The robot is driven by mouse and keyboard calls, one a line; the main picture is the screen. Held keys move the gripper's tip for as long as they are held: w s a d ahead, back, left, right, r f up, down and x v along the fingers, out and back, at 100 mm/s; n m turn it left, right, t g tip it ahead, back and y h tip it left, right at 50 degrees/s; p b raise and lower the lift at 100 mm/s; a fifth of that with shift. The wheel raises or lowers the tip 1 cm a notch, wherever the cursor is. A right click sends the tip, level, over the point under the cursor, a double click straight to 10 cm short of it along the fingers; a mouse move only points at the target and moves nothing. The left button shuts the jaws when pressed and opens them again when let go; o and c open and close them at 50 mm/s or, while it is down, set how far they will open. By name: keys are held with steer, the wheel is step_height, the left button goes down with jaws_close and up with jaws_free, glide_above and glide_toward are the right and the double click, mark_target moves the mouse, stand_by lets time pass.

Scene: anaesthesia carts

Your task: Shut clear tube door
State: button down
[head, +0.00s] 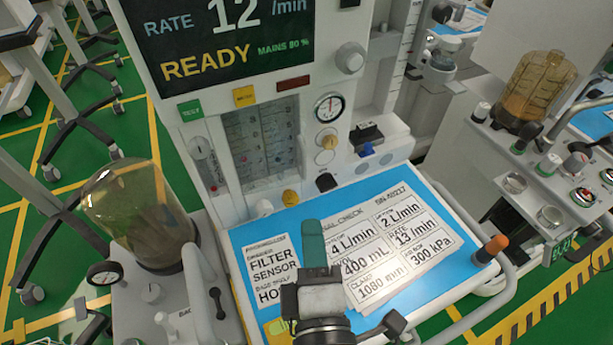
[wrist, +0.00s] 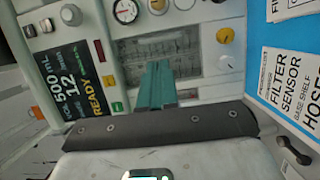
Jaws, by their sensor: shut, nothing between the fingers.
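The clear tube door (head: 262,140) is a see-through panel over the flow tubes on the front of the pale cart, below the screen. In the wrist view the clear tube door (wrist: 165,52) lies beyond my fingertips. I cannot tell from these frames whether it stands slightly ajar or flush. My gripper (head: 314,228) has teal fingers, shut together and empty, over the blue work surface in the head view. In the wrist view my gripper (wrist: 159,66) points at the tube panel and overlaps its lower edge in the picture. Contact does not show.
The blue work surface (head: 262,232) carries printed cards (head: 395,240). A clear bellows dome (head: 140,215) stands at left. A pressure gauge (head: 329,107) and knobs sit right of the tubes. An orange-tipped handle (head: 491,248) stands at right; another cart is beyond it.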

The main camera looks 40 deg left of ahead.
mark_target(304, 168)
steer(key=p+x, duration=0.1)
steer(key=x, duration=0.9)
steer(key=shift+a, duration=0.15)
steer(key=shift+w+a+p, duration=0.45)
steer(key=shift+w+p, duration=0.35)
steer(key=shift+w, duration=0.1)
